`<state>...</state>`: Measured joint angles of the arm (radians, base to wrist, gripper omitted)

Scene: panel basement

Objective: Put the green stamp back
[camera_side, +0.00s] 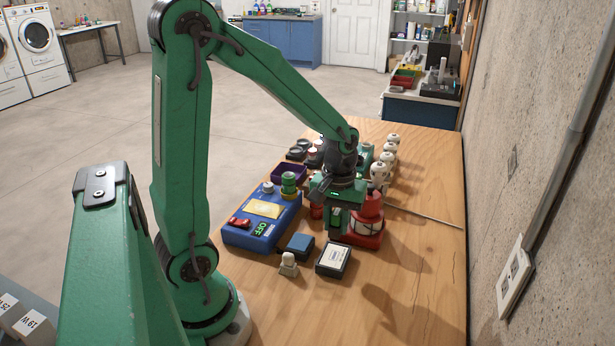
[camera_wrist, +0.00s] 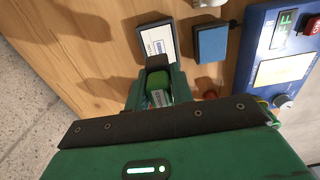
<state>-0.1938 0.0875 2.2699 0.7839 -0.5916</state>
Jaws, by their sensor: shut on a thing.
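My gripper (camera_wrist: 157,87) is shut on the green stamp (camera_wrist: 156,80), a small green block with a pale lower part in the wrist view. In the side view my gripper (camera_side: 333,218) hangs over the table, left of a red holder and behind the pads; the stamp is hard to tell from the green jaws there. A blue pad (camera_side: 296,245) and a dark-edged pad with a white label (camera_side: 333,259) lie in front of it. They also show in the wrist view, the blue pad (camera_wrist: 211,43) right of the labelled pad (camera_wrist: 159,41).
A blue device (camera_side: 262,224) with a green display and red switch stands left of my gripper. The red holder (camera_side: 368,226) stands close on the right. A small pale piece (camera_side: 289,265) stands in front. Several white knobbed pieces (camera_side: 380,171) stand behind. The wooden table (camera_side: 420,280) is clear at right front.

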